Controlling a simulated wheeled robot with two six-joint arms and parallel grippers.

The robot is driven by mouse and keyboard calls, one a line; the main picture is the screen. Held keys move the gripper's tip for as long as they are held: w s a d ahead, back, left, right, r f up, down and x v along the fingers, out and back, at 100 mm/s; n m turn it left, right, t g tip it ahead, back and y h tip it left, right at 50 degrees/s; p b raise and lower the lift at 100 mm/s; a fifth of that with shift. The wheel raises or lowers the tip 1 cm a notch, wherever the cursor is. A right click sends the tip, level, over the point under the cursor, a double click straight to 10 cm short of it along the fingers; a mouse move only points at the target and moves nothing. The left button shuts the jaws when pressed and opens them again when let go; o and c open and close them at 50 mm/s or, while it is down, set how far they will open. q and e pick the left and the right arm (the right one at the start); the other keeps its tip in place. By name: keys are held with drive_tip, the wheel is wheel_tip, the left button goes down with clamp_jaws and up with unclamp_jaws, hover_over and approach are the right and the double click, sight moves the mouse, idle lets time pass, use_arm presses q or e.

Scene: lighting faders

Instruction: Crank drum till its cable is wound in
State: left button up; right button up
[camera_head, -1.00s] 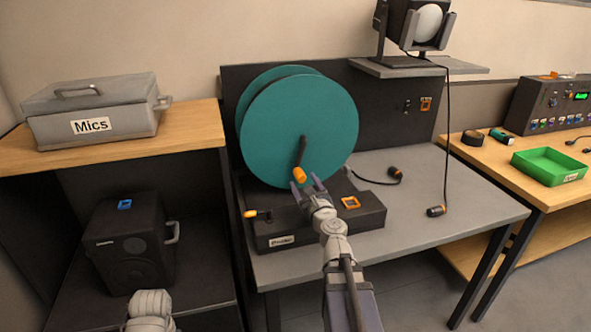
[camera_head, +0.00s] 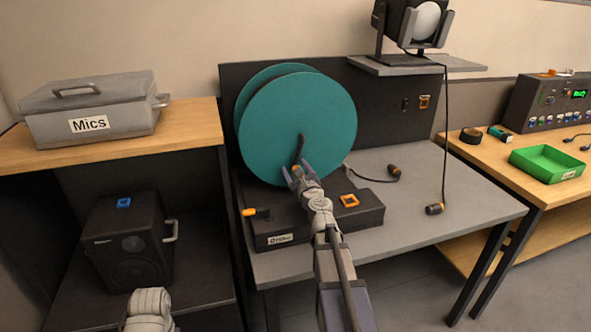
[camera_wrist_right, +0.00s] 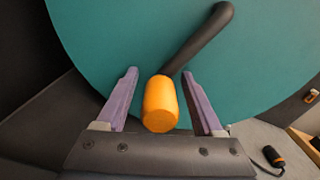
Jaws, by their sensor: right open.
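The teal cable drum (camera_head: 290,115) stands upright on the grey table, against a dark back panel. Its black crank arm (camera_head: 301,147) points down from the hub and ends in an orange knob (camera_wrist_right: 160,104). My right gripper (camera_head: 299,172) is open at the knob. In the right wrist view its two purple fingers (camera_wrist_right: 160,98) stand on either side of the knob, with a gap on both sides. In the head view the fingers hide most of the knob. A short cable end with a black and orange plug (camera_head: 393,170) lies on the table right of the drum. My left gripper is not in view.
A black box (camera_head: 325,220) with an orange-handled lever (camera_head: 250,212) sits in front of the drum. A lamp (camera_head: 412,25) stands on a shelf above, its cable hanging to a plug (camera_head: 434,209). A green tray (camera_head: 547,164) is on the right table.

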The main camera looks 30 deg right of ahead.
clamp_jaws()
idle(0.3)
idle(1.0)
